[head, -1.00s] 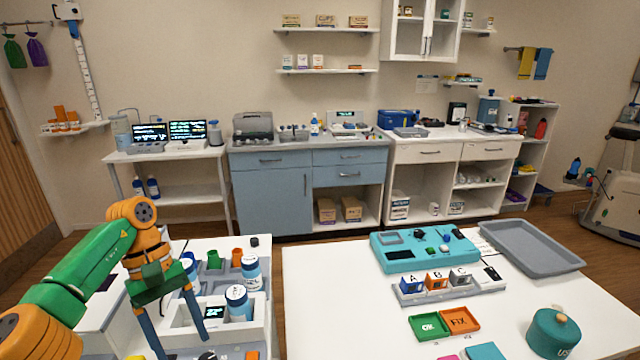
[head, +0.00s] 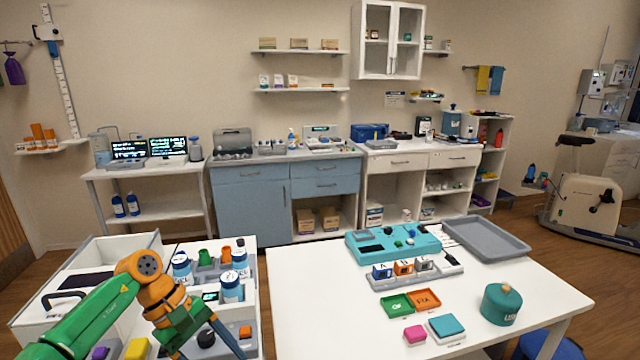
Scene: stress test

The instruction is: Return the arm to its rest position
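My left arm, green and orange, comes in from the lower left in the head view. Its gripper (head: 208,340) points down over the front of the white tray unit (head: 257,275) at the left. Its two blue fingers are spread apart, with nothing visible between them. My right gripper is not in view.
White bottles with blue caps (head: 231,287) stand just right of my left gripper. The white table (head: 310,300) at the right bears a teal device (head: 370,245), a grey tray (head: 490,240), green and orange trays, and a teal pot (head: 501,304). The table's left part is clear.

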